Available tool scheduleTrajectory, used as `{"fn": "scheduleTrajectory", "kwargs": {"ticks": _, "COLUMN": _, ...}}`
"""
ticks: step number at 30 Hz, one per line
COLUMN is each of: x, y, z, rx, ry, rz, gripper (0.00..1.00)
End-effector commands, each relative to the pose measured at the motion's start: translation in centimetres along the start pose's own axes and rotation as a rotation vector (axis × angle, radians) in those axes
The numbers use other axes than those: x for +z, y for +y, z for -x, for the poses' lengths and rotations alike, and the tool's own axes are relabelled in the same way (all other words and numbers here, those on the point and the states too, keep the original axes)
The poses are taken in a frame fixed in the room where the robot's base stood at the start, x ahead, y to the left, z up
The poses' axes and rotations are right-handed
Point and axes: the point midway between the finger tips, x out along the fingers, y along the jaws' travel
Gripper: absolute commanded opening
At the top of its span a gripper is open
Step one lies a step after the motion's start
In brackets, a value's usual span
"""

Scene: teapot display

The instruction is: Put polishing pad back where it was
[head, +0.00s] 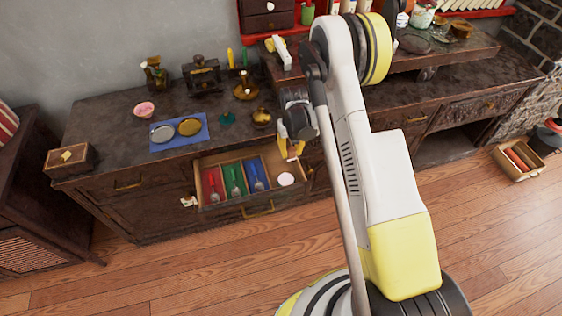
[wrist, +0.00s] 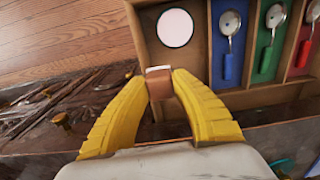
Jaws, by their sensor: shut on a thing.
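My gripper (head: 291,152) is low over the right rear part of the open drawer (head: 198,182), beside the counter's front edge. In the wrist view its yellow fingers (wrist: 160,82) are shut on a small copper-brown block (wrist: 159,76); I cannot tell whether this is the polishing pad. A flat round pale disc (head: 286,179) lies in the drawer's right compartment and also shows in the wrist view (wrist: 175,27), apart from the fingers. The block is hard to make out in the head view.
Spoon-like tools lie in the drawer's red (head: 214,187), green (head: 235,180) and blue (head: 256,175) compartments. On the counter are a blue mat (head: 180,146) with two round plates, a pink dish (head: 145,109) and brass pieces (head: 261,117). The right compartment has bare room around the disc.

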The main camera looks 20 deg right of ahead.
Motion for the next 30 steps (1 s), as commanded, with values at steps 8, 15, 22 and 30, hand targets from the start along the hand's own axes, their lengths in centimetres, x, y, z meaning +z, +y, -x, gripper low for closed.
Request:
{"fn": "scheduleTrajectory", "kwargs": {"ticks": 8, "x": -3.8, "y": -3.4, "z": -3.3, "rx": 0.000, "ry": 0.000, "rz": -0.001, "gripper": 0.00}}
{"fn": "scheduleTrajectory", "kwargs": {"ticks": 15, "x": -4.2, "y": -3.8, "z": -5.0, "rx": 0.000, "ry": 0.000, "rz": -0.003, "gripper": 0.00}}
{"fn": "scheduleTrajectory", "kwargs": {"ticks": 22, "x": -4.2, "y": -3.8, "z": -7.6, "rx": 0.000, "ry": 0.000, "rz": -0.003, "gripper": 0.00}}
{"fn": "scheduleTrajectory", "kwargs": {"ticks": 30, "x": -4.2, "y": -3.8, "z": -7.6, "rx": 0.000, "ry": 0.000, "rz": -0.003, "gripper": 0.00}}
